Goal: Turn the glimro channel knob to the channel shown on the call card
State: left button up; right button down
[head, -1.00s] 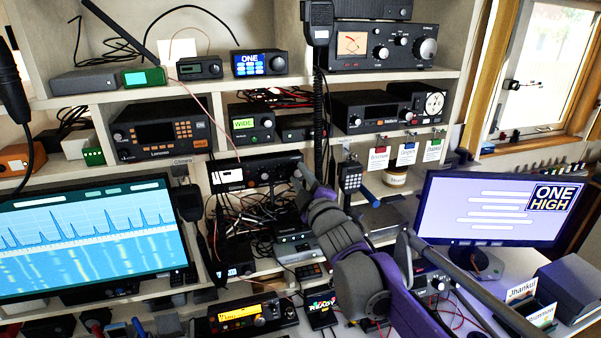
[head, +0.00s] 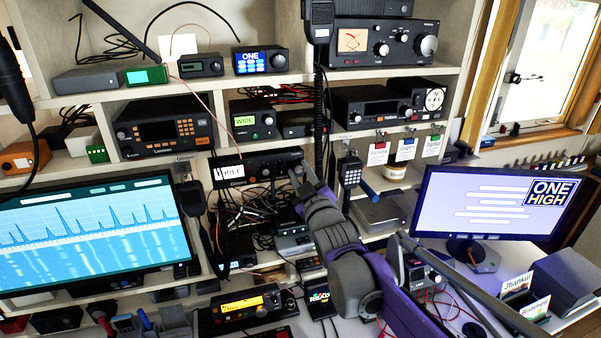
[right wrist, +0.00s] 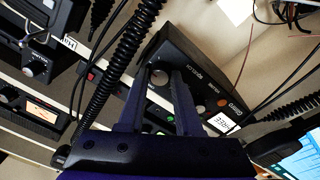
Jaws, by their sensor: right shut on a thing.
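The glimro radio (head: 250,168) is a black box on the middle shelf in the head view. In the right wrist view it shows tilted, as a black front (right wrist: 200,85) with a lit white display (right wrist: 222,121) reading FREE. My right gripper (head: 297,172) is at the right end of its front. In the right wrist view, its two fingers (right wrist: 166,74) are shut on a knob there, which they mostly hide. A card with ONE HIGH (head: 552,193) shows at the upper right of the right monitor. My left gripper is not in view.
Other radios stand close above, one lit WIDE (head: 244,120) and one lit ONE (head: 250,58). A coiled cord (head: 319,105) hangs beside my right gripper and also shows in the right wrist view (right wrist: 115,75). A handheld microphone (head: 350,171) hangs to the right.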

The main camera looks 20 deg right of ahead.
jog(key=c, duration=0.6)
grip_release()
jog(key=shift+s, duration=0.15)
jog(key=s, duration=1)
jog(key=shift+s+d+f, duration=0.2)
jog(key=shift+s+f, duration=0.1)
jog(key=shift+f, duration=0.15)
jog(key=s+f+m+g+p, duration=0.1)
jog(key=s+f+m+g, duration=0.6)
jog(key=s+f+g, duration=0.6)
jog(key=s+f, duration=1.1)
jog(key=f, duration=0.2)
jog(key=shift+s+f+g+h, duration=0.3)
jog(key=shift+f, duration=0.1)
